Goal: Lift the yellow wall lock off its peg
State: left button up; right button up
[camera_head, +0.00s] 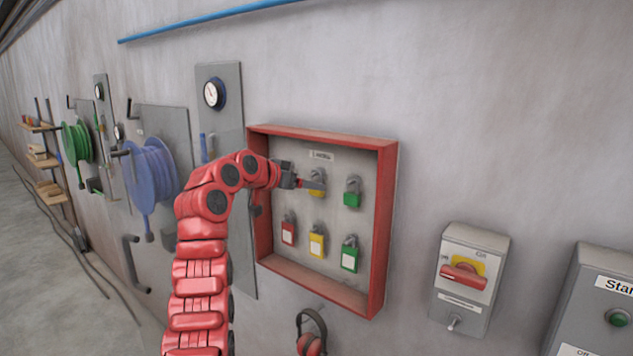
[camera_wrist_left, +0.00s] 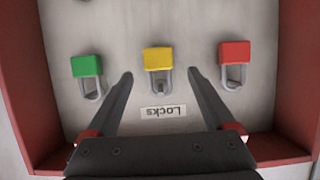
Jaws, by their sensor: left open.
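The upper yellow lock (camera_head: 316,193) hangs in the red-framed lock box (camera_head: 388,220), partly hidden by my gripper in the head view. In the left wrist view, which is upside down, the yellow lock (camera_wrist_left: 158,60) hangs by its grey shackle near the "Locks" label. In the head view my left gripper (camera_head: 314,185) reaches into the box from the left. My right gripper is not in view.
An upper green lock (camera_head: 352,192) hangs beside it. An upper red lock (camera_wrist_left: 235,52) shows in the wrist view. Lower red (camera_head: 288,232), yellow (camera_head: 316,244) and green (camera_head: 349,257) locks hang below. The box's raised rim surrounds them. A switch box (camera_head: 468,278) is at right.

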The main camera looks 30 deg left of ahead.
pick_arm(q)
jog(key=p+x, duration=0.4)
jog(key=x, duration=0.1)
jog(key=shift+d, duration=0.1)
jog(key=shift+w+f, duration=0.15)
jog(key=shift+f, duration=0.1)
grip_shut()
